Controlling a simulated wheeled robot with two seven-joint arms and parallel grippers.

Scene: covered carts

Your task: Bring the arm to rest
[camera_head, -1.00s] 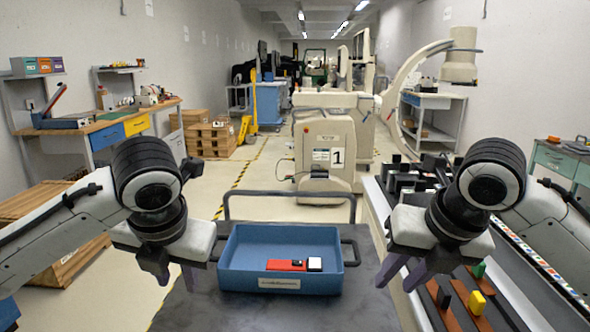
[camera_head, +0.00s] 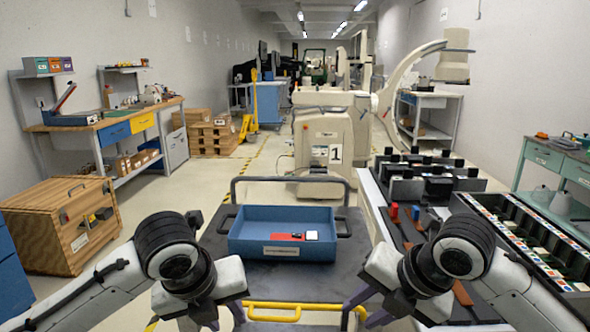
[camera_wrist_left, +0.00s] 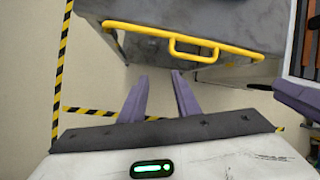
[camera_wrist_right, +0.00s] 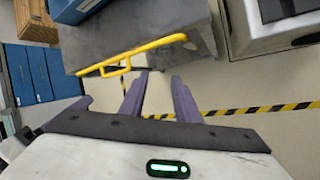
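My left gripper (camera_head: 222,314) is low at the front of the head view, left of the cart's yellow handle. In the left wrist view its two purple fingers (camera_wrist_left: 161,76) are apart with nothing between them. My right gripper (camera_head: 362,312) is low, right of the handle. Its fingers (camera_wrist_right: 158,76) are also apart and empty in the right wrist view. Both grippers are apart from the blue tray (camera_head: 250,248), which sits on the dark cart top and holds a red piece (camera_head: 287,237) and a white-topped piece (camera_head: 312,235).
The dark cart (camera_head: 215,240) has a yellow front handle (camera_head: 275,312), which also shows in both wrist views. A long bench with dark racks (camera_head: 400,187) and small parts stands right. A wooden crate (camera_head: 60,230) stands left. Open floor (camera_head: 205,180) lies beyond it.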

